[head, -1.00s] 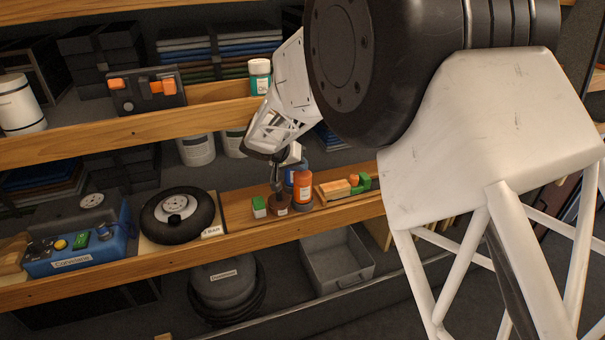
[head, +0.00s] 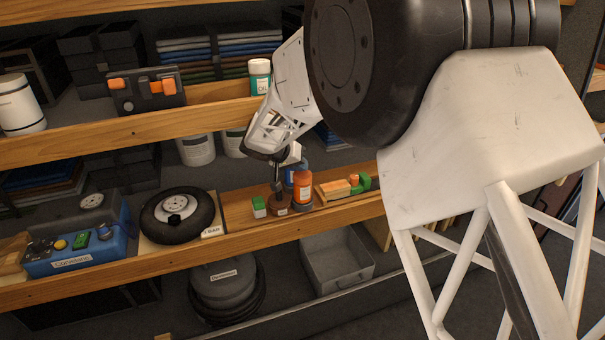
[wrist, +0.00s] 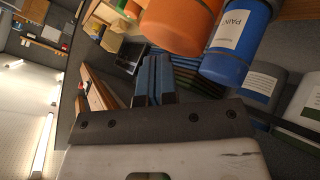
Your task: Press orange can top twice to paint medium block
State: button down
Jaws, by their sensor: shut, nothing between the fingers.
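The orange can (head: 303,188) stands on the wooden middle shelf, with a blue can (head: 291,174) partly hidden behind it. In the wrist view the orange can (wrist: 180,22) and the blue can (wrist: 238,38), labelled PAINT, are cut off by the top edge. My gripper (head: 277,190) is shut and empty, just left of the orange can and apart from its top. A dark brown labelled piece (head: 281,209) is just below the fingers; contact is unclear. A green-topped block (head: 259,208) stands left of it. I cannot tell which block is the medium one.
A wooden holder (head: 332,191) with orange and green pieces lies right of the cans. A black wheel (head: 178,215) and a blue control box (head: 75,255) are farther left. A grey bin (head: 337,260) is below. The upper shelf edge (head: 150,128) runs above the cans.

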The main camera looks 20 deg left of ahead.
jog(key=shift+f, duration=0.5)
dwell(0.4)
jog(key=shift+r, duration=0.55)
jog(key=shift+r, duration=2.9)
